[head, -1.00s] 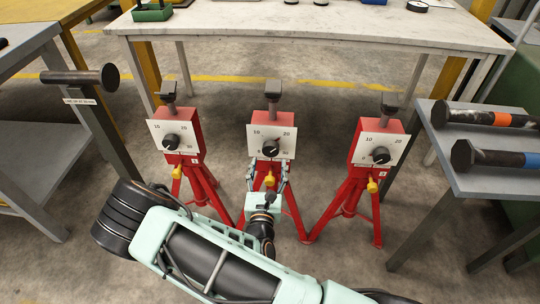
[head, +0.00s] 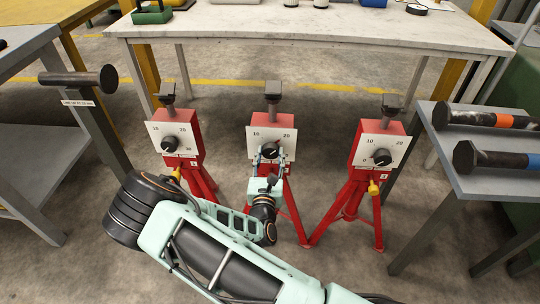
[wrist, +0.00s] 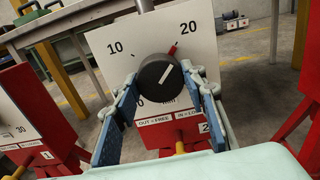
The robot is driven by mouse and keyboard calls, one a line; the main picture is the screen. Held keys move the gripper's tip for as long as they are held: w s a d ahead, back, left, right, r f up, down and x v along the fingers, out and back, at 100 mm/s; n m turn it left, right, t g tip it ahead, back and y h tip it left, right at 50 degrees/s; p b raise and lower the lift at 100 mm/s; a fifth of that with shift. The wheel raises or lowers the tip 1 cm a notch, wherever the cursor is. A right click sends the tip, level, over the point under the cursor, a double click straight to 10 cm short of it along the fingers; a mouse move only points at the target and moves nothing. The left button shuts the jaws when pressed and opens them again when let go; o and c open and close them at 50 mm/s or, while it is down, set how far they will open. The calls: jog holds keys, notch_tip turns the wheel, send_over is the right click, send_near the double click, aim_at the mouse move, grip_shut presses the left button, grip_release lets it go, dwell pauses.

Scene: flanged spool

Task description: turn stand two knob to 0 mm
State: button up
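The stand two knob (head: 271,152) is a round black dial with a white line, on the white scale plate (head: 258,135) of the middle red stand. In the wrist view the knob (wrist: 158,78) fills the space between my fingers, its line pointing up and right. A red mark (wrist: 172,49) shows above it, towards 20. My gripper (wrist: 160,80) is shut on the knob, a blue-padded finger at either side; it also shows in the head view (head: 269,154). The 0 is partly hidden behind the left finger. A yellow plunger (wrist: 179,148) shows below the plate, partly hidden.
A white table (head: 320,30) is behind. Grey side tables stand left (head: 50,140) and right (head: 500,180), the right one holding dark spools (head: 490,157). The label reads OUT = FREE, IN = LOCK.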

jog(key=shift+c, duration=1.3)
jog(key=shift+r+n+p, duration=0.1)
jog(key=shift+n+p, duration=0.2)
jog(key=shift+p, duration=0.1)
